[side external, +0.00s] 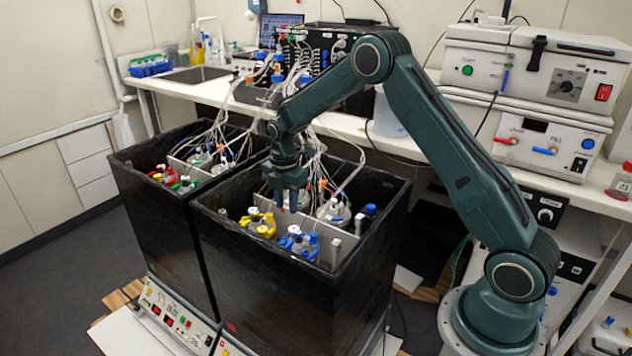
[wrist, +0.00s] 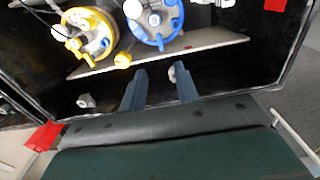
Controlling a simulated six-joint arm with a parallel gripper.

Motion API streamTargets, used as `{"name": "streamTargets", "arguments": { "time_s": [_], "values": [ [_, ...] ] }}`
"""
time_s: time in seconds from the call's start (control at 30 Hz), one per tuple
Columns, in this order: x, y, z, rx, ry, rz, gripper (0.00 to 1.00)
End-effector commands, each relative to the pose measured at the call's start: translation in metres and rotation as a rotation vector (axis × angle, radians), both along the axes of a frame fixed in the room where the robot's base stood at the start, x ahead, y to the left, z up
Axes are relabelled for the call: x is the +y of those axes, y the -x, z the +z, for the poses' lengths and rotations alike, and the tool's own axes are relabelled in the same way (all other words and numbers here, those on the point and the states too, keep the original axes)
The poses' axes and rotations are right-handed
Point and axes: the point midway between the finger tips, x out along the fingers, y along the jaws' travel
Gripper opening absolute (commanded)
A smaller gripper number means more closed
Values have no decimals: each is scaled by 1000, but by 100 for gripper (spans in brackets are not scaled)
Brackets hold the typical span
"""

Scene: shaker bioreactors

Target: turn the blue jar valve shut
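The blue-topped jar (side external: 299,242) stands in the front black box. In the wrist view its round blue lid (wrist: 150,38) lies at the top edge, partly cut off, with white and blue fittings on it. I cannot tell how its valve is turned. My gripper (side external: 287,205) points down over the box, behind the blue jar in the side view. In the wrist view my gripper (wrist: 158,72) has its two fingers apart with nothing between them. The fingers are clear of the blue lid.
A yellow-topped jar (side external: 259,223) stands beside the blue one, also in the wrist view (wrist: 98,42). A grey divider (wrist: 205,46) and the black box walls (side external: 300,295) surround the jars. Tubes (side external: 320,150) hang behind my gripper. A second box (side external: 160,215) stands left.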

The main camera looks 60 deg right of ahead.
Motion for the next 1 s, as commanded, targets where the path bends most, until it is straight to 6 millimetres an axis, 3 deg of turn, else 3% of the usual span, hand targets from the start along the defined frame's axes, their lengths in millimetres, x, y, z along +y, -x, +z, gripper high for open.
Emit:
{"name": "streamTargets", "arguments": {
  "time_s": [0.7, 1.0],
  "values": [
    [0, 1, -100, 2, -1, -1, 31],
    [0, 0, -125, -1, -1, -1, 31]
  ]
}}
